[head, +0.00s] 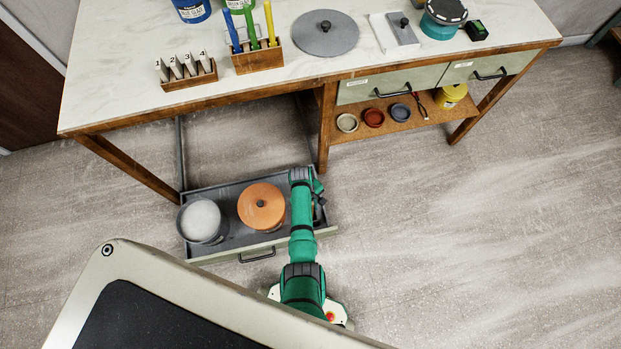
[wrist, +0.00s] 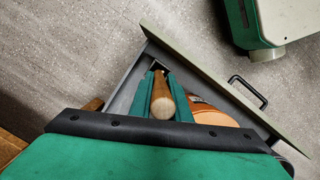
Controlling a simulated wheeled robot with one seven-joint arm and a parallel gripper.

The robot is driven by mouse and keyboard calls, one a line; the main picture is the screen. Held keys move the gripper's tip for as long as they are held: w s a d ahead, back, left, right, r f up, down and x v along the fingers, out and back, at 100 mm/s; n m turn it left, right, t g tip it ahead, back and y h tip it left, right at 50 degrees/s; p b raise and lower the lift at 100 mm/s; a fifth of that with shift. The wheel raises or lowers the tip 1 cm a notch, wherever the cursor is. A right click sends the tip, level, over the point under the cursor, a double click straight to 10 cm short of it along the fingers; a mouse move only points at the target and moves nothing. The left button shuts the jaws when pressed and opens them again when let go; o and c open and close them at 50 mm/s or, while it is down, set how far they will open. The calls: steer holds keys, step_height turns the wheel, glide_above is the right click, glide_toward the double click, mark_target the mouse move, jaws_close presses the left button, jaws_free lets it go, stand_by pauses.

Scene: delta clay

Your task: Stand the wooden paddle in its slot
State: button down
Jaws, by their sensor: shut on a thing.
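My gripper (wrist: 161,88) is shut on the wooden paddle (wrist: 162,104), whose round, pale end faces the camera in the wrist view. The paddle's far end points down toward the open drawer (wrist: 128,92), and I cannot tell whether it touches the drawer. In the head view my gripper (head: 318,192) is over the drawer's right end, and the paddle cannot be made out there. A wooden holder (head: 258,61) on the bench carries blue, green and yellow upright tools. I cannot tell which slot is the paddle's.
The low drawer (head: 224,256) holds a grey-topped container (head: 201,221) and an orange lidded pot (head: 261,206), left of my arm. The bench (head: 225,100) stands behind. It carries a numbered rack (head: 187,74) and a grey disc (head: 325,33). Floor to the right is clear.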

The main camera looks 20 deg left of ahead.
stand_by(0.3)
steer(key=c, duration=1.6)
jaws_free()
steer(key=shift+s+d+v, duration=0.1)
steer(key=shift+d+v, duration=0.1)
steer(key=shift+v, duration=0.95)
steer(key=shift+s+d+v, duration=0.15)
steer(key=shift+d+v, duration=0.05)
steer(key=shift+v, duration=0.95)
steer(key=shift+s+d+v, duration=0.1)
steer(key=shift+d+v, duration=0.1)
steer(key=shift+v, duration=0.95)
steer(key=shift+r, duration=0.1)
